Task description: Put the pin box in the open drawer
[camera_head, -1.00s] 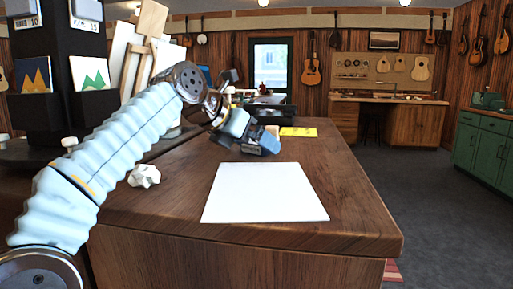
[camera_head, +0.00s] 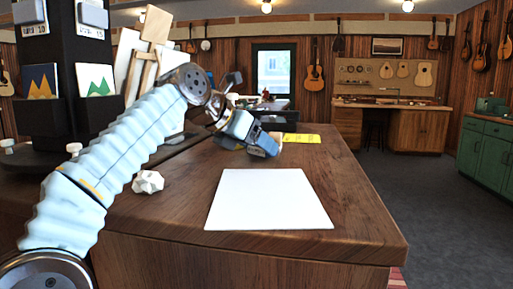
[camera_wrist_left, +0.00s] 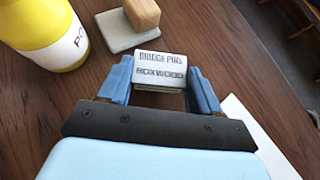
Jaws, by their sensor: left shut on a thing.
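The pin box (camera_wrist_left: 160,68) is a small pale box with dark lettering that includes "PINS". In the left wrist view it sits between the two blue fingers of my left gripper (camera_wrist_left: 158,82), which is shut on it. In the head view my left gripper (camera_head: 264,146) is over the brown wooden counter (camera_head: 360,215), beyond the white sheet (camera_head: 268,200). The box is hard to make out there. I cannot see an open drawer in any view. My right gripper is not in view.
A yellow bottle (camera_wrist_left: 45,35) and a wooden block on a grey base (camera_wrist_left: 128,38) stand near the held box. A white faceted object (camera_head: 147,181) lies left on the counter. Open floor (camera_head: 425,190) is at right.

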